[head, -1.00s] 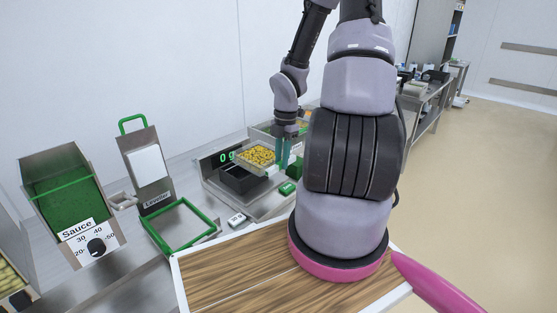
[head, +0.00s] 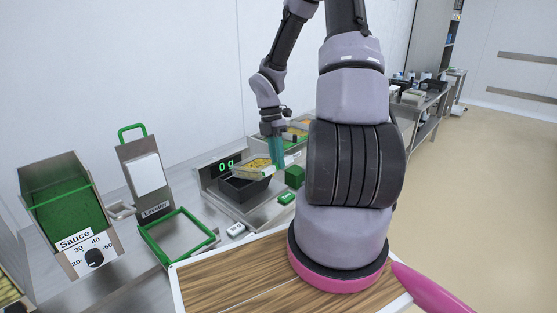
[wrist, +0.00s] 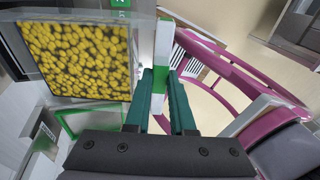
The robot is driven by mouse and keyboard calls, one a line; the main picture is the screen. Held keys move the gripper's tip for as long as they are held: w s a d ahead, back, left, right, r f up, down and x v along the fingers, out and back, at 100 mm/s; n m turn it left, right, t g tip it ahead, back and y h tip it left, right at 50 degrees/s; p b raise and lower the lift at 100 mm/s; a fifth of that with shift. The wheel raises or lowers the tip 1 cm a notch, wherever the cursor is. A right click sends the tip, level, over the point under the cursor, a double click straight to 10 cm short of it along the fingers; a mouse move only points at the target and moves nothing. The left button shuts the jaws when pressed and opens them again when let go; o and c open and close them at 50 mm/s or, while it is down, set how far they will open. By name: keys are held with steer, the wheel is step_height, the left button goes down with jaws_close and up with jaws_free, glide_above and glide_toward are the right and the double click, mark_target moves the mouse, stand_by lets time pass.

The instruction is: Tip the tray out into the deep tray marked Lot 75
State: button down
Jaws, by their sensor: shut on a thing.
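My gripper (head: 275,152) is shut on the green-and-white edge grip of a shallow tray (head: 282,169) of yellow pieces (head: 256,164). The tray is tilted, with its contents in it, above a black deep tray (head: 246,190). The black tray stands on a scale that reads 0 g. No lot mark is readable on it. In the wrist view, the yellow pieces (wrist: 75,58) fill the tray at the upper left, and the green fingers (wrist: 160,88) close on the grip (wrist: 162,45).
A green block (head: 295,177) and a small green item (head: 286,198) are right of the black tray. A green frame (head: 178,238) and a sauce dispenser (head: 70,208) stand to the left. More trays (head: 298,133) are behind my gripper.

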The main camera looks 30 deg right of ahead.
steer(key=w+a+f+t+y, duration=0.2)
steer(key=w+a+f+y, duration=0.1)
steer(key=a, duration=0.7)
steer(key=shift+w+f+y, duration=0.15)
steer(key=shift+w+y, duration=0.65)
steer(key=shift+w, duration=0.15)
steer(key=shift+d, duration=0.15)
steer(key=y, duration=0.1)
steer(key=d+g+y, duration=0.1)
steer(key=y, duration=0.1)
steer(key=shift+w+r, duration=0.2)
steer(key=shift+r, duration=0.2)
steer(key=shift+w+d+r+g+y, duration=0.1)
steer(key=shift+d+g+y, duration=0.1)
steer(key=shift+y, duration=0.45)
steer(key=shift+w+d+r+g+y, duration=0.1)
steer(key=shift+d+g+y, duration=0.1)
steer(key=shift+y, duration=0.45)
steer(key=shift+d, duration=0.1)
steer(key=shift+w+d+f+g+y, duration=0.2)
steer(key=shift+d+g+y, duration=0.25)
steer(key=shift+y, duration=0.5)
steer(key=shift+w+d+f+g+y, duration=0.15)
steer(key=shift+d+f+g+y, duration=0.25)
steer(key=shift+y, duration=0.5)
steer(key=shift+w+d+f+g+y, duration=0.15)
steer(key=shift+d+g+y, duration=0.1)
steer(key=shift+d+y, duration=0.55)
steer(key=shift+a+r, duration=0.1)
steer(key=shift+a, duration=0.1)
